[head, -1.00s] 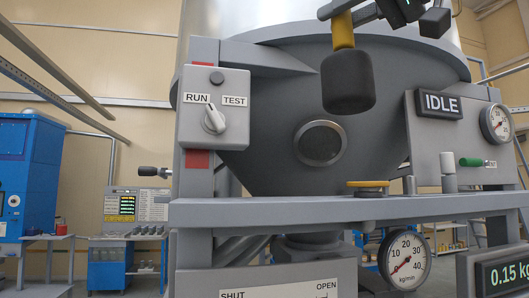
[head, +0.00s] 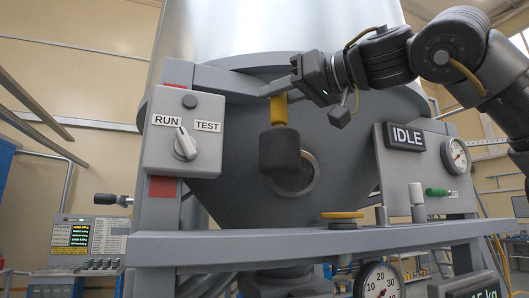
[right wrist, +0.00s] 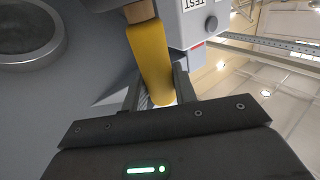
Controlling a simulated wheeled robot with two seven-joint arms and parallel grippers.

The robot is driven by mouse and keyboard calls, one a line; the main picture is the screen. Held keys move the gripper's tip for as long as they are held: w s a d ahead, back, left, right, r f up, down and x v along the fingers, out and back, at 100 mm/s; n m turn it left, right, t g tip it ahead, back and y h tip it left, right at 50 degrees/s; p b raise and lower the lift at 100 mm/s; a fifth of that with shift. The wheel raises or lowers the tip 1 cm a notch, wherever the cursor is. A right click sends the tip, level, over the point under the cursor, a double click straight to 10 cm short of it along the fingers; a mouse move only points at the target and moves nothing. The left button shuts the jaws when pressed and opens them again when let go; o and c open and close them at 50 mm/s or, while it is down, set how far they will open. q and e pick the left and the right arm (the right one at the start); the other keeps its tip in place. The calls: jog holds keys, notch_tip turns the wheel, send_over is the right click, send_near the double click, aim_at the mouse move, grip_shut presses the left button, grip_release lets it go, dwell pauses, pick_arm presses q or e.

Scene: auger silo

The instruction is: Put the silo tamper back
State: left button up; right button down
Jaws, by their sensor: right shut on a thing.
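The silo tamper (head: 280,148) has a yellow handle and a thick dark head. It hangs head down in front of the silo's grey cone (head: 345,165), partly covering the round port (head: 298,180). My right gripper (head: 275,90) is shut on the upper part of the yellow handle. I cannot tell the gap between tamper and cone. My left gripper is not in view.
A grey shelf rail (head: 230,245) crosses below, bearing a yellow disc (head: 342,215) and a white-topped post (head: 416,193). A RUN/TEST switch box (head: 184,133) is left of the tamper. An IDLE sign (head: 404,136) and a gauge (head: 456,156) are to the right.

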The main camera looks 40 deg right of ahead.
jog(key=w+d+f+p, duration=0.1)
jog(key=w+f, duration=0.4)
jog(key=f, duration=0.4)
jog(key=shift+w+f+p, duration=0.25)
jog(key=shift+f+p, duration=0.05)
jog(key=shift+p, duration=0.1)
jog(key=c, duration=1.4)
grip_release()
jog(key=shift+d, duration=0.1)
jog(key=shift+o, duration=1.4)
jog(key=shift+d, duration=0.15)
jog(key=shift+r, duration=0.1)
jog(key=b+v, duration=0.5)
jog(key=v, duration=0.7)
